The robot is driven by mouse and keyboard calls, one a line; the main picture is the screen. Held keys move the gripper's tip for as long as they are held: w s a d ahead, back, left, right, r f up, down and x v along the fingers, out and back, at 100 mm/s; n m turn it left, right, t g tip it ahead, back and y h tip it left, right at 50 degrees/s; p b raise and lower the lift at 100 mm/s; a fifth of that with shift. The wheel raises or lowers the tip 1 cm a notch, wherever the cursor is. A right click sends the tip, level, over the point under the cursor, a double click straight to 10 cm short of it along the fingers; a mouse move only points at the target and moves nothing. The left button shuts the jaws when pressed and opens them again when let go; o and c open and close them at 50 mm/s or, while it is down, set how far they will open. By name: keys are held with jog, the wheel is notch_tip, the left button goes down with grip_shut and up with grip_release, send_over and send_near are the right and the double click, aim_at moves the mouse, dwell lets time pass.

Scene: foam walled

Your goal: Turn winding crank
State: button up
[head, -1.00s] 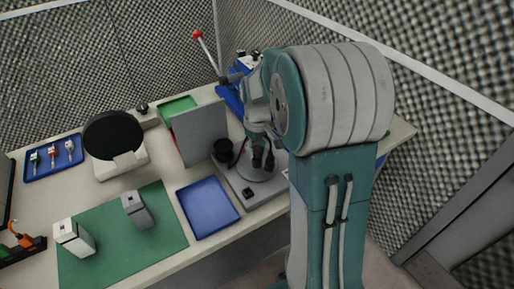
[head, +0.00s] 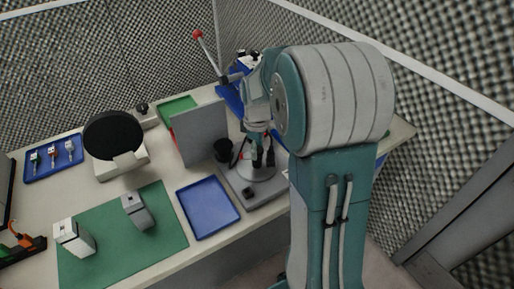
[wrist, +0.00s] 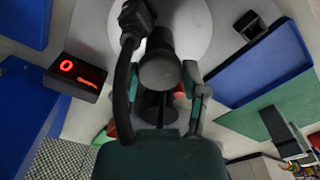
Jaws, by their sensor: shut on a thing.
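The winding crank's pale round disc (head: 262,174) sits on a grey base on the table, and the disc also shows in the wrist view (wrist: 200,38). A black cylindrical crank handle (wrist: 160,70) stands up between my fingers in the wrist view. My gripper (head: 263,158) points down over the disc, and in the wrist view (wrist: 163,62) it is shut on the handle, one finger on each side. The crank arm under the handle is mostly hidden. A small black display (wrist: 77,77) with a red 0 is left of the gripper in the wrist view.
A grey upright panel (head: 200,133) and a black cup-like part (head: 223,150) stand close left of the gripper. A blue tray (head: 208,207) lies in front of the base. A red-knobbed lever (head: 197,34) rises behind. A green mat (head: 100,240) lies at left.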

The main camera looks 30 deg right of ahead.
jog(key=shift+w+n, duration=0.15)
jog(key=shift+n, duration=8.15)
jog(key=shift+n, duration=0.7)
jog(key=o, duration=1.1)
jog(key=shift+o, duration=0.2)
